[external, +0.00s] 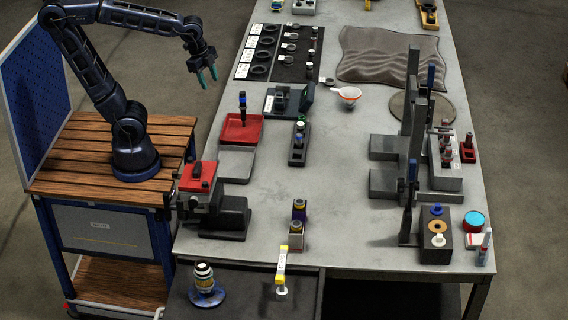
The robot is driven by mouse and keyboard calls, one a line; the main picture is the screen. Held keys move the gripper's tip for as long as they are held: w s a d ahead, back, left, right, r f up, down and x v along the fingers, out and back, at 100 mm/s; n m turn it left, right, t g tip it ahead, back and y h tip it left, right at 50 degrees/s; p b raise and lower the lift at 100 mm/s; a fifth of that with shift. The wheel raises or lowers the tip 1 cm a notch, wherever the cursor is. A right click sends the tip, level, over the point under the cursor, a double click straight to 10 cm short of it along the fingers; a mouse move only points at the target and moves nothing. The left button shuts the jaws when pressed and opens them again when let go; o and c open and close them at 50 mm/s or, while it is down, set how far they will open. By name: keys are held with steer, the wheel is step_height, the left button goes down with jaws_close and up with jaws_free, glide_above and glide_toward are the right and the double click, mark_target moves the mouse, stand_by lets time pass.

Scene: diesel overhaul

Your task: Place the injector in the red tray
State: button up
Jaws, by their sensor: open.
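The red tray (249,134) lies on the left side of the long grey table, near my base. A slim dark part with a blue band, which looks like the injector (242,106), stands upright at the tray and appears to rest in it. Its lower end is too small to make out clearly. My gripper (208,78) is open and empty. It is up and to the left of the tray in the picture, apart from the injector, with its teal fingertips pointing down.
A grey tray (237,161) adjoins the red tray. A red-topped vise (198,178) stands in front. A dark box (287,100) and a black holder (299,149) are to the right. Tall grey fixtures (412,120) stand farther right. The table's middle is largely clear.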

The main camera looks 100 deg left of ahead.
steer(key=s+d+n+t, duration=0.1)
steer(key=s+d+n, duration=0.4)
steer(key=s, duration=0.1)
steer(key=shift+s+d+n+t, duration=0.25)
steer(key=shift+s+n+t, duration=0.05)
steer(key=shift+n+t, duration=0.1)
steer(key=shift+r, duration=0.1)
stand_by(0.8)
